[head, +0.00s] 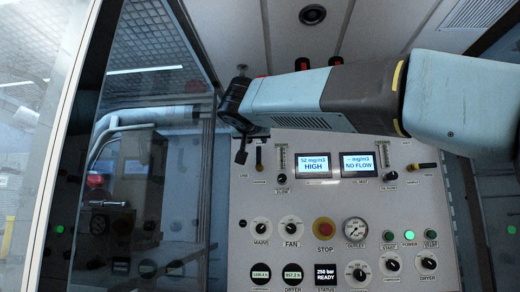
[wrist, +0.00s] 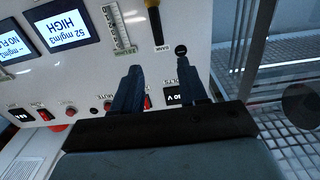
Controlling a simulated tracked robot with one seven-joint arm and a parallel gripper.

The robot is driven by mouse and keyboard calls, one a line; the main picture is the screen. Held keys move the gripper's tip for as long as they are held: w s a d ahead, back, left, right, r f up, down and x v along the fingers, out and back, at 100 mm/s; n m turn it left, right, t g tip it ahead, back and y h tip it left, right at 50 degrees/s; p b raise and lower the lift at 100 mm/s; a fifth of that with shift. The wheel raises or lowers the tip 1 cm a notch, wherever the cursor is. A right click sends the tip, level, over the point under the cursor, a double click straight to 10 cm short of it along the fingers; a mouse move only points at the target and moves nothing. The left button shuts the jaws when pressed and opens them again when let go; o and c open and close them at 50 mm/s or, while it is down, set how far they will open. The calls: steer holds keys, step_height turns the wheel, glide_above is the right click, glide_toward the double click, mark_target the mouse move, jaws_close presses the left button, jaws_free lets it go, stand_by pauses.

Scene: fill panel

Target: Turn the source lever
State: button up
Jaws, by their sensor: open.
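My gripper (head: 241,152) is at the upper left of the panel, with its fingers pointing down in the head view. In the wrist view my gripper (wrist: 160,84) is open, its two dark fingers spread apart with nothing held between them. A lever with a yellow part and a black part (wrist: 155,24) stands just beyond the gap; in the head view it (head: 258,158) is just right of the fingers, roughly upright. A small black round knob on a stem (wrist: 181,50) is just beyond the right finger. I cannot read which of these is labelled source.
The white panel (head: 330,205) carries a HIGH display (head: 313,166), a NO FLOW display (head: 359,165), a red stop button (head: 324,228) and several dials. Another yellow-and-black lever (head: 422,166) lies horizontal at the right. Glass and framing stand at the left.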

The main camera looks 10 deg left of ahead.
mark_target(258, 148)
steer(key=w, duration=1.1)
steer(key=shift+w+a, duration=0.15)
steer(key=shift+a, duration=0.2)
steer(key=shift+c, duration=0.4)
